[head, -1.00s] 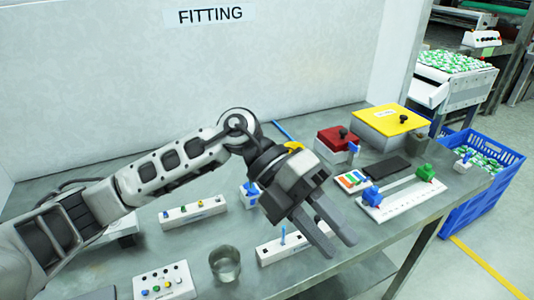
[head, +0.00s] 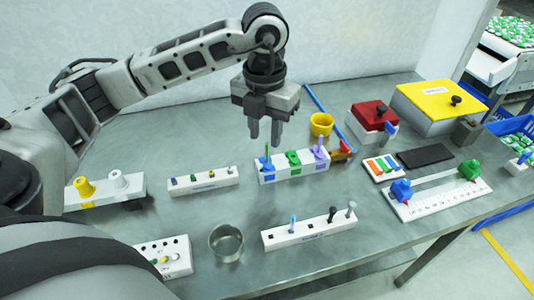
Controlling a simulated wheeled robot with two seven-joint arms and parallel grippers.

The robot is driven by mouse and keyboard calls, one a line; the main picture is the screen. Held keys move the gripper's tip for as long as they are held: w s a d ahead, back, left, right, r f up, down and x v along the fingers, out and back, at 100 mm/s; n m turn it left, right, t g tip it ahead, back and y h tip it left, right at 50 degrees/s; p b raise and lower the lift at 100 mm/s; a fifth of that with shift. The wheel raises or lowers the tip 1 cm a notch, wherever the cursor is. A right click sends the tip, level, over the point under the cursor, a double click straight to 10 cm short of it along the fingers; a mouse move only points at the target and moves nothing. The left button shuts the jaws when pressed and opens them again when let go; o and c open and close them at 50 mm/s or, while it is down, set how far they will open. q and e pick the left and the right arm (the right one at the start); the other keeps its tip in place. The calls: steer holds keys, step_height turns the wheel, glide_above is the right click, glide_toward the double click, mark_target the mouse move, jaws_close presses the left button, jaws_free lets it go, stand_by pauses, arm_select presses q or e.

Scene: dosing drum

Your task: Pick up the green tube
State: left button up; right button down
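A white rack (head: 310,169) stands mid-table with blue, green and purple holders in a row. A thin green tube (head: 267,149) stands upright at the blue holder (head: 267,165), at the rack's left end. The green holder (head: 294,159) is in the middle, with no tall tube showing in it. A purple tube (head: 321,141) stands at the purple holder on the right. My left gripper (head: 265,131) points down, its two fingers apart with nothing between them. In the picture it is just above the green tube, apparently not touching it. My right gripper is out of view.
A yellow cup (head: 321,124) and a blue rod (head: 322,108) lie behind the rack. A white strip with small pegs (head: 203,181) is to its left. A red box (head: 374,115) is to the right.

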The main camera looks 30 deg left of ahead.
mark_target(267, 144)
arm_select(q)
steer(key=shift+w+f+p, duration=0.15)
steer(key=shift+f+p, duration=0.15)
steer(key=shift+f, duration=1.25)
steer(key=shift+w+f+p, duration=0.1)
steer(key=shift+f+p, duration=0.2)
steer(key=shift+f, duration=1.25)
jaws_close()
